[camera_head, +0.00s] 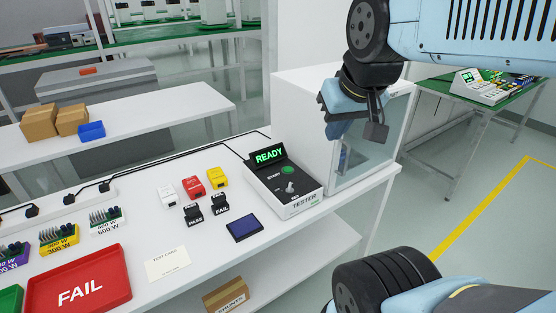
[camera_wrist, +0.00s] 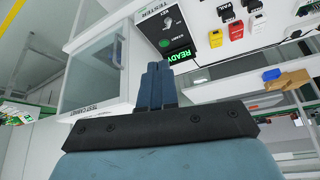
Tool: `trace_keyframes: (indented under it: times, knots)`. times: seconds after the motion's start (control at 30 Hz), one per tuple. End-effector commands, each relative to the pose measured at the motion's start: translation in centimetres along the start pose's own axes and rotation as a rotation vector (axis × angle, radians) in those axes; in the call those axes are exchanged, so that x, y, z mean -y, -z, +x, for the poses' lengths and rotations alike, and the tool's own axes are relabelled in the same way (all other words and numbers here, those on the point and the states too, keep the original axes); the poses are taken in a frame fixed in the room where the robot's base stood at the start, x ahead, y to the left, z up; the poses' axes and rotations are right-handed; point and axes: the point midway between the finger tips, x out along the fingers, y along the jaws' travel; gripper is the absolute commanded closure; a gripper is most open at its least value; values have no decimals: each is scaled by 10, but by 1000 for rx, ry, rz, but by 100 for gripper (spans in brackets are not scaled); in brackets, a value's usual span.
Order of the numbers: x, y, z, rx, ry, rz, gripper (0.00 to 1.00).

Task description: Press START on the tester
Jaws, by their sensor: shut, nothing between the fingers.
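The tester (camera_head: 300,203) is a dark-topped white box near the right end of the white bench. Its tilted display (camera_head: 268,155) reads READY in green. The green START button (camera_head: 287,170) is on its top panel, with a small toggle lever (camera_head: 290,187) in front of it. In the wrist view the tester (camera_wrist: 151,29) appears upside down, with the START button (camera_wrist: 164,42) above my fingertips. My gripper (camera_head: 336,130) is shut and empty. It is in the air right of and above the tester, in front of the test cabinet; its fingers (camera_wrist: 158,68) are together.
The white test cabinet (camera_head: 306,106) with a glass door stands just behind and right of the tester. Left on the bench are a blue pad (camera_head: 244,229), PASS and FAIL stamps, small coloured boxes, a label card (camera_head: 167,263) and the red FAIL tray (camera_head: 80,284).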

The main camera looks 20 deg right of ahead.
Motion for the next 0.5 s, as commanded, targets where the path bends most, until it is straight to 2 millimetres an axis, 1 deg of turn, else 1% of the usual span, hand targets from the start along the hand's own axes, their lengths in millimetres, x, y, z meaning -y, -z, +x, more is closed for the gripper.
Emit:
trace_keyframes:
  times: [0.33,0.43,0.5]
  knots:
    - [-1,2,2,9,-6,-12,100]
    - [-4,9,9,37,-26,-50,100]
    - [-12,16,18,68,-47,-95,100]
